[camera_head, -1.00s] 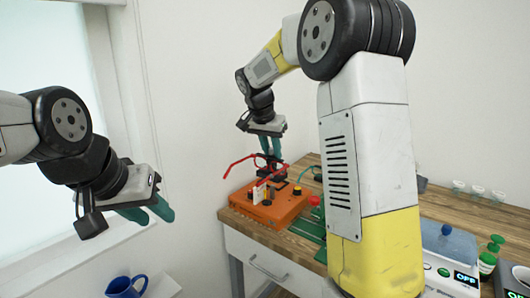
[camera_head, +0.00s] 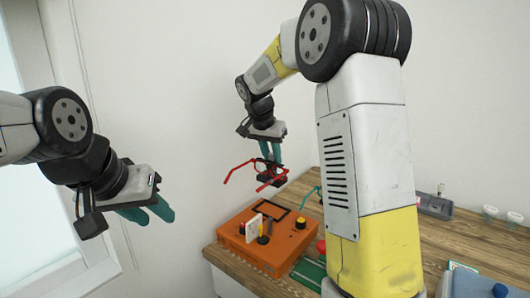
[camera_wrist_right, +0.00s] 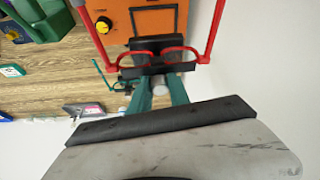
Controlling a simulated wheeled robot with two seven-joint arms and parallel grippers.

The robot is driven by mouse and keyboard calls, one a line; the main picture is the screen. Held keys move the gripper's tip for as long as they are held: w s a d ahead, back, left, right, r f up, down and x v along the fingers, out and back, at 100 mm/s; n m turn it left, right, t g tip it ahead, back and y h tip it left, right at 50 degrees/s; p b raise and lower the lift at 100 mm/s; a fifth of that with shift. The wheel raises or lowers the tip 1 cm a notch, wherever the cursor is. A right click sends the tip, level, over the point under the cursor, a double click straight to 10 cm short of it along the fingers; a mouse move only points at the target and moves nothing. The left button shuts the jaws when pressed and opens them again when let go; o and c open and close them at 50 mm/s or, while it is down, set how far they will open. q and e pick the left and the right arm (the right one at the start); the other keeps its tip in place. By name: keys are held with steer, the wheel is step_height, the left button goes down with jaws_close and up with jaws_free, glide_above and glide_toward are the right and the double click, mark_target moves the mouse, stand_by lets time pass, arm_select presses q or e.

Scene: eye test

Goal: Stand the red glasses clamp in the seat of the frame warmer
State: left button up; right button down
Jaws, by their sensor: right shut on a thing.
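The red glasses clamp (camera_head: 270,180), red frames with a black base, is held in my right gripper (camera_head: 271,155). It hangs in the air above the back of the orange frame warmer (camera_head: 283,250), apart from it. The warmer's seat appears as a dark-rimmed rectangle (camera_head: 272,216) on its top, with nothing standing in it. In the right wrist view the clamp's black block (camera_wrist_right: 158,47) is between the teal fingers, and part of the orange warmer (camera_wrist_right: 122,20) shows beyond. My left gripper (camera_head: 150,214) is open and empty, left of the bench.
A grey tray (camera_head: 434,206) and small cups (camera_head: 489,213) are at the right. Bare wood (camera_head: 450,238) lies between.

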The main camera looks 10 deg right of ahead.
steer(key=shift+s+f, duration=0.15)
steer(key=shift+f, duration=5.35)
steer(key=shift+f, duration=0.25)
steer(key=c, duration=1.1)
jaws_free()
steer(key=shift+c, duration=0.2)
steer(key=o, duration=0.3)
steer(key=shift+f, duration=0.1)
